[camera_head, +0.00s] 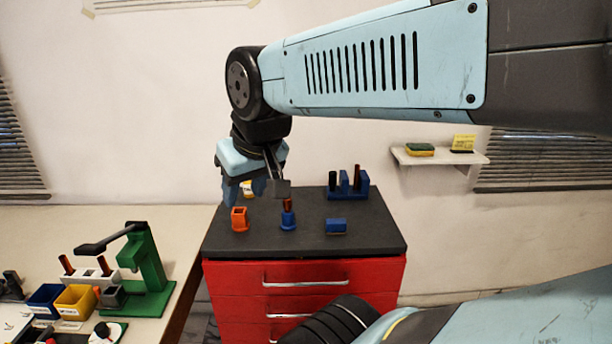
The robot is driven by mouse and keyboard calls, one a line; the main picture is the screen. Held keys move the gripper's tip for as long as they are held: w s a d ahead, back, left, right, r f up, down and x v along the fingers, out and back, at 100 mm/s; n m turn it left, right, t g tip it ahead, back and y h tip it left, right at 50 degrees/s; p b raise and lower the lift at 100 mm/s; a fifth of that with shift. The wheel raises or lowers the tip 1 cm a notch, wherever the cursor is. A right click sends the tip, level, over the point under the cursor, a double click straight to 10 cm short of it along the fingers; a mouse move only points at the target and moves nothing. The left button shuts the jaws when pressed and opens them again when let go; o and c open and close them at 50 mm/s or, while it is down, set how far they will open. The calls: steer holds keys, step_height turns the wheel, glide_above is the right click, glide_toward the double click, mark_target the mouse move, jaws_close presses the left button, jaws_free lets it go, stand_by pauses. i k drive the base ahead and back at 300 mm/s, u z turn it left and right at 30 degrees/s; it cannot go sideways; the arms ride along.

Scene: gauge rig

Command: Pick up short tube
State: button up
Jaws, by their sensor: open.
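A short brown tube (288,204) stands upright in a small blue holder (288,222) on the dark top of the red cabinet. Two more dark tubes, a left one (332,181) and a right one (357,177), stand in a blue rack (346,194) at the back of the top. I cannot tell for sure which is the task's short tube. My gripper (266,188) is open, pointing down above the cabinet top, just left of and above the tube in the small holder. It appears empty. The arm hides part of the fingers.
An orange block (239,219) and a low blue block (335,226) flank the small holder on the cabinet top (375,238). A white table at left carries a green press (149,262), a white tube rack (96,276) and coloured bins. The cabinet top's right side is clear.

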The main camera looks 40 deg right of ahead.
mark_target(356, 186)
steer(key=u, duration=0.95)
steer(key=k, duration=1.2)
steer(key=u, duration=1)
steer(key=i, duration=0.1)
steer(key=z, duration=3.4)
steer(key=i, duration=1)
steer(key=u, duration=0.1)
